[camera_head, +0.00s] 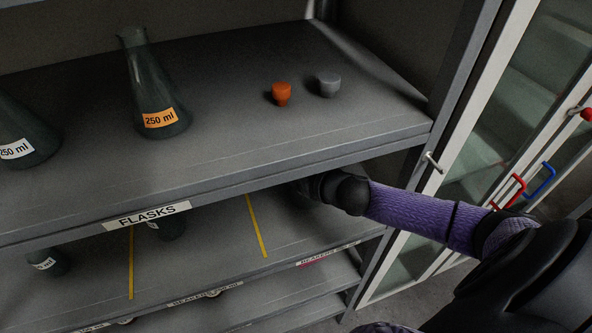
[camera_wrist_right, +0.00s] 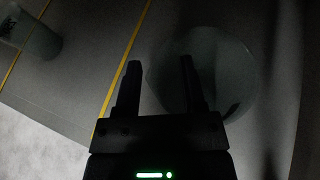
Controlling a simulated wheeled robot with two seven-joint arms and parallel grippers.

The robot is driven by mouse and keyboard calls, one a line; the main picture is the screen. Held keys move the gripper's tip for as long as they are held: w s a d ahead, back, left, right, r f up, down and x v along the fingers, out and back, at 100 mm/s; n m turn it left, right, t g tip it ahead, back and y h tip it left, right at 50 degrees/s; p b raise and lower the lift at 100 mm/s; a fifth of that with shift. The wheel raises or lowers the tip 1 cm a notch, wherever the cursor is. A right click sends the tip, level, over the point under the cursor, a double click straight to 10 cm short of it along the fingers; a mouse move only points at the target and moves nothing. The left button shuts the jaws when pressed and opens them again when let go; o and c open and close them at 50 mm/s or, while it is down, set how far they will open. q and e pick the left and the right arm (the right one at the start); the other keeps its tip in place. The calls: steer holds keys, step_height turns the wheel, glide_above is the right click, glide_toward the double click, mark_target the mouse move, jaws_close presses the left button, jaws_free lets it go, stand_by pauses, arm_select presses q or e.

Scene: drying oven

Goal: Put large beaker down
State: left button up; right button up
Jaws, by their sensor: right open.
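The large beaker (camera_wrist_right: 222,62) is a clear, dim glass vessel in the right wrist view. It stands on the shelf to the right of a yellow line (camera_wrist_right: 122,68). My right gripper (camera_wrist_right: 158,75) is open, with one finger left of the beaker and the other overlapping it in the picture; I cannot tell whether they touch. In the head view my right arm reaches under the upper shelf, and that shelf hides the gripper and the beaker. My left gripper is not in view.
The upper shelf (camera_head: 300,145), labelled FLASKS, carries two flasks (camera_head: 155,90) (camera_head: 22,135), an orange stopper (camera_head: 281,93) and a grey stopper (camera_head: 328,84). Smaller glassware (camera_wrist_right: 35,38) stands left on the beaker shelf. Glass doors (camera_head: 470,150) stand at the right.

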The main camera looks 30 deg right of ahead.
steer(key=s+d+r, duration=0.1)
steer(key=s+d, duration=0.1)
steer(key=s, duration=1.3)
steer(key=s+d+f+m+g+h, duration=0.2)
steer(key=s+d+f+m, duration=0.1)
steer(key=f+m, duration=0.4)
steer(key=s+d+f+m+g+h, duration=0.2)
steer(key=s+d+f+m, duration=0.1)
steer(key=f+m, duration=0.5)
steer(key=s+a+f+m+g+y, duration=0.2)
steer(key=s+a+f+m+g, duration=0.6)
steer(key=s+a+f+m, duration=0.8)
steer(key=a+f+m+p, duration=0.1)
steer(key=m, duration=0.3)
steer(key=shift+s, duration=0.4)
